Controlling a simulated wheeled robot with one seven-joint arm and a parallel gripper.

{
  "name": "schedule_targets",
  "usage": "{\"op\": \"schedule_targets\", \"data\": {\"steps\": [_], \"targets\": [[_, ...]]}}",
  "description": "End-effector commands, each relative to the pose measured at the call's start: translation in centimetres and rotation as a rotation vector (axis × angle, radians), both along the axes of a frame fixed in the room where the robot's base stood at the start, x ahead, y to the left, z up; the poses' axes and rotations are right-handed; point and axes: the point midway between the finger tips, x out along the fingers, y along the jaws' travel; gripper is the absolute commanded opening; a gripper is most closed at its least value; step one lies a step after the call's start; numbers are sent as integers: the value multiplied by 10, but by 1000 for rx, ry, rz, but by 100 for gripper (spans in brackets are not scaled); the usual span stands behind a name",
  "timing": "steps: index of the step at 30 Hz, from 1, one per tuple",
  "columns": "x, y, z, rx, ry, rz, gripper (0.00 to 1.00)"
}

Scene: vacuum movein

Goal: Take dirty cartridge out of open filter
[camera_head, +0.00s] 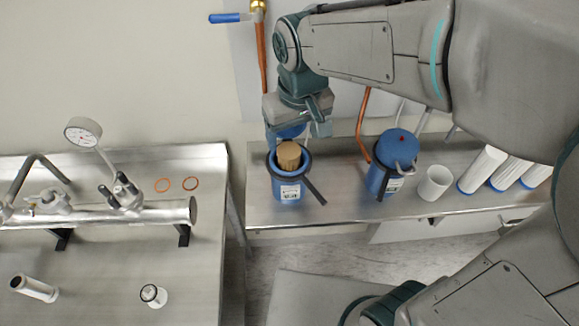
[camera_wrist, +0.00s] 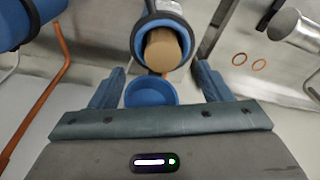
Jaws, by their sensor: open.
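The open filter housing (camera_head: 287,190) is a blue cup with a dark rim and a wrench-like black handle around it, standing on the metal bench. The brown dirty cartridge (camera_head: 289,154) stands inside it with its top sticking out. In the wrist view, the cartridge (camera_wrist: 162,50) shows end-on inside the housing's dark rim (camera_wrist: 136,38). My gripper (camera_wrist: 160,82) is open and empty. Its fingers point toward the housing, with a blue round cap (camera_wrist: 150,92) visible between them. In the head view, my gripper (camera_head: 300,128) is just above and behind the cartridge, apart from it.
A second, closed blue filter (camera_head: 398,146) stands to the right, with a white cup (camera_head: 434,183) and several white cartridges (camera_head: 482,168) beyond. Copper pipes (camera_head: 262,60) rise behind. The left bench holds a gauge (camera_head: 83,131), orange rings (camera_head: 190,183) and small cylinders (camera_head: 153,295).

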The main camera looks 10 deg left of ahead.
Motion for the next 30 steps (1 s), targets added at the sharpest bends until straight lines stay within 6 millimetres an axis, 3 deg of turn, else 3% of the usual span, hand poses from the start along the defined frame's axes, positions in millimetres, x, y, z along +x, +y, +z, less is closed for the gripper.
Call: {"op": "schedule_targets", "data": {"steps": [8,16,25,26,30], "targets": [[3,3,-22,-2,2,-1,72],[8,9,-58,-3,3,-3,72],[9,10,-64,0,-1,-4,72],[9,10,-64,0,-1,-4,66],[9,10,-63,0,-1,-4,27]]}}
